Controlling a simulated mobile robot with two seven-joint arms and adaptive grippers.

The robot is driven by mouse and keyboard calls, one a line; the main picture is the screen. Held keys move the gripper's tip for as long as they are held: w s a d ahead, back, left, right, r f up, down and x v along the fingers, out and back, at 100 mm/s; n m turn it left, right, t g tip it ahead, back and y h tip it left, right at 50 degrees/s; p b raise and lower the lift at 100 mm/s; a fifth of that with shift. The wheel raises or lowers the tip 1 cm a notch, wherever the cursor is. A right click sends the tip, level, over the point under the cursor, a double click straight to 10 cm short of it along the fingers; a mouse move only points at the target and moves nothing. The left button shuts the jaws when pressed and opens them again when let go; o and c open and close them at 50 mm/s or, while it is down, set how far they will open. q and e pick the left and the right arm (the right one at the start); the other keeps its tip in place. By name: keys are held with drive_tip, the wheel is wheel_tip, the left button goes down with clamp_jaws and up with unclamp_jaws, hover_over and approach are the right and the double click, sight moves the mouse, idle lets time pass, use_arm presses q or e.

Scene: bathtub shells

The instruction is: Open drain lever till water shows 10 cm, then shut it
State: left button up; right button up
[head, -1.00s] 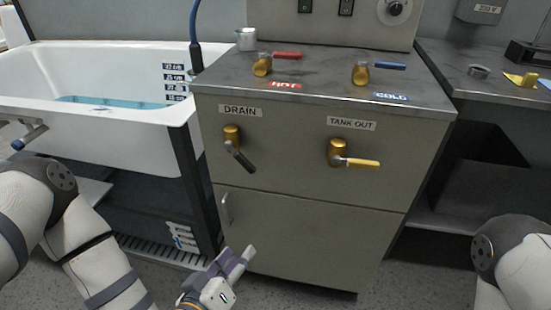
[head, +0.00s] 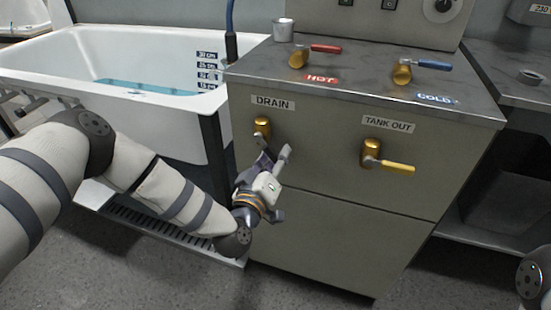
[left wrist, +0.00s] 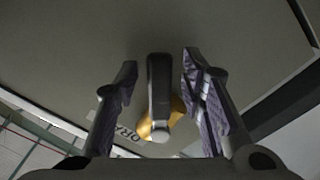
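The drain lever's brass body (head: 262,126) shows below the DRAIN label (head: 273,102) on the cabinet front. Its dark handle is mostly hidden by my gripper in the head view. In the left wrist view the dark handle (left wrist: 159,85) lies between the two fingers, with a gap on each side. My left gripper (head: 274,157) is open at the lever. The white tub (head: 120,48) holds blue water (head: 150,87). A scale of depth labels (head: 207,70) runs down its inner wall, top label 30 cm. The water surface is near the lower labels. My right gripper is out of view.
A yellow-handled TANK OUT lever (head: 390,167) is on the same cabinet front, to the right. Floor is clear in front.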

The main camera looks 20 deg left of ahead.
use_arm(q)
clamp_jaws()
drive_tip(key=shift+d, duration=0.1)
drive_tip(key=n, duration=0.1)
drive_tip(key=d+r+n, duration=0.1)
drive_tip(key=shift+n, duration=0.3)
drive_tip(key=n, duration=0.1)
drive_tip(key=r+n, duration=0.1)
drive_tip(key=shift+d+r+n, duration=0.2)
drive_tip(key=shift+d+n, duration=0.1)
drive_tip(key=shift+d+r+n+p, duration=0.15)
drive_tip(key=shift+r+n, duration=0.5)
drive_tip(key=shift+n, duration=0.55)
drive_tip(key=shift+d+r+n+p, duration=0.15)
drive_tip(key=shift+r+n, duration=0.45)
drive_tip(key=shift+n, duration=0.6)
drive_tip(key=shift+r, duration=0.1)
unclamp_jaws()
drive_tip(key=shift+s, duration=0.1)
